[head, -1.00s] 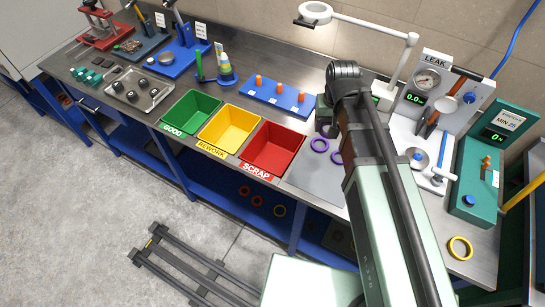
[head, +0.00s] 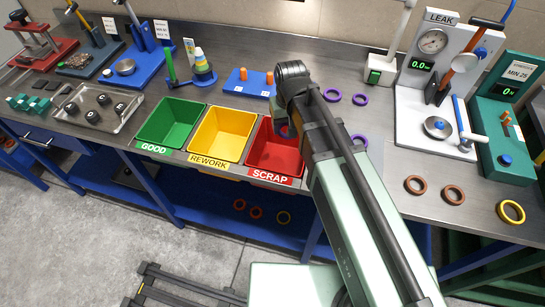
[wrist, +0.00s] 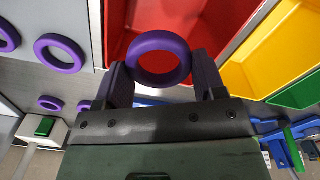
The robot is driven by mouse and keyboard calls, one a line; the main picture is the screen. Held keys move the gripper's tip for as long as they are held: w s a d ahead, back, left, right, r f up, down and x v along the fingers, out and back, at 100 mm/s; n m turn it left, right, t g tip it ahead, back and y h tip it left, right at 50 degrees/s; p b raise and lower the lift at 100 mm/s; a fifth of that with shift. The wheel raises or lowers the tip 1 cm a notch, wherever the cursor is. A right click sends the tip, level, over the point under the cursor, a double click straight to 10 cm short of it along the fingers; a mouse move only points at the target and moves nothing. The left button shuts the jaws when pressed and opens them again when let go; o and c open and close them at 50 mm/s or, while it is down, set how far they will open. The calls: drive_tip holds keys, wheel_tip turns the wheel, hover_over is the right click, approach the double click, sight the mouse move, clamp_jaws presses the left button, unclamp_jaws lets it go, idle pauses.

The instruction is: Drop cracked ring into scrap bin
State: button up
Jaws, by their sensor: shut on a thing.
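A purple ring (wrist: 159,39) is held between the two dark fingers of my gripper (wrist: 160,74) in the wrist view. No crack can be made out on the side that shows. The red scrap bin (wrist: 244,17) lies behind and below the ring in that view. In the head view my arm reaches over the right part of the red scrap bin (head: 259,158), labelled SCRAP. A bit of the purple ring (head: 286,131) shows there against the bin's interior. My fingers are mostly hidden behind my arm in that view.
The yellow REWORK bin (head: 222,133) and green GOOD bin (head: 170,124) stand left of the red one. Loose purple rings (head: 332,95) lie right of my arm. The leak tester (head: 434,95), brown rings (head: 414,185) and a yellow ring (head: 511,212) are farther right.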

wheel_tip(320, 180, down, 6)
drive_tip(key=b, duration=0.5)
drive_tip(key=shift+r, duration=0.2)
drive_tip(key=o, duration=1)
drive_tip(key=shift+r, duration=0.1)
wheel_tip(320, 180, up, 11)
drive_tip(key=p, duration=1.1)
drive_tip(key=shift+f, duration=0.2)
